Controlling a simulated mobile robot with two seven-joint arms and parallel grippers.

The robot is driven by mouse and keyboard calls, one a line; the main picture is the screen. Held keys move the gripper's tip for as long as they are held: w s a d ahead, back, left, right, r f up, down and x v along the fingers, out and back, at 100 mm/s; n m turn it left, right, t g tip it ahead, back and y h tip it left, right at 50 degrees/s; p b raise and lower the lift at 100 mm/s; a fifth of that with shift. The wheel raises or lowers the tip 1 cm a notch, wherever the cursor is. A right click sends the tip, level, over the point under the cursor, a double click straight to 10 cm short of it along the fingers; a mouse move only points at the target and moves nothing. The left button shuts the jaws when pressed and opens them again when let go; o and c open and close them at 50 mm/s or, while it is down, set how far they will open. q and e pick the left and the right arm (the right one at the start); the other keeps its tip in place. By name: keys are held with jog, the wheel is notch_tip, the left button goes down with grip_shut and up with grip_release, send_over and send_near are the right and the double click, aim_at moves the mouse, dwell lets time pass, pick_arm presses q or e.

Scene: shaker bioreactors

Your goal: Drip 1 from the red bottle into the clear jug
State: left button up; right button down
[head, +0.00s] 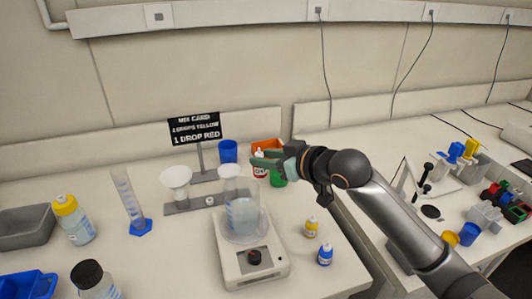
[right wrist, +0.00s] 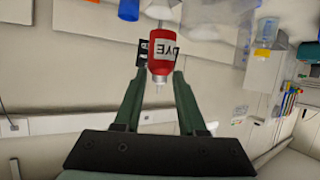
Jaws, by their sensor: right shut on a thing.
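In the right wrist view the red bottle (right wrist: 160,66), with a DYE label, sits between the fingertips of my right gripper (right wrist: 158,76). In the head view the bottle looks upright; whether it clears the table is hard to tell. The clear jug (head: 245,222) stands on a white device with a black knob, in front of and left of the bottle. My left gripper is not in view.
A funnel stand (head: 208,200) is behind the jug. Small yellow (head: 312,228) and blue (head: 325,255) bottles stand right of the device (head: 270,270).

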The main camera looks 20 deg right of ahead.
aim_at(259, 170)
jog(key=shift+s+a+f+n+t+h+b, duration=0.3)
jog(key=shift+n+t+h+b, duration=0.65)
jog(key=shift+n, duration=1.3)
jog(key=shift+s+a+f+n+t+h+b, duration=0.1)
jog(key=shift+a+f+n+t+h+b, duration=0.25)
jog(key=shift+n+t+b, duration=1.15)
jog(key=shift+s+a+f+n+t+h+b, duration=0.15)
jog(key=shift+a+f+n+t+h+b, duration=0.35)
jog(key=shift+n+b, duration=1.75)
jog(key=shift+s+a+r+n+t+y+p, duration=0.15)
jog(key=shift+a+n+t, duration=0.1)
jog(key=shift+n, duration=0.5)
jog(key=shift+s+a+r+n+t+y+p, duration=0.1)
jog(key=shift+s+a+n+t, duration=0.1)
jog(key=shift+n, duration=0.6)
jog(key=shift+s+a+r+n+t+y+p, duration=0.15)
jog(key=shift+a+n+t, duration=0.1)
jog(key=shift+n, duration=0.5)
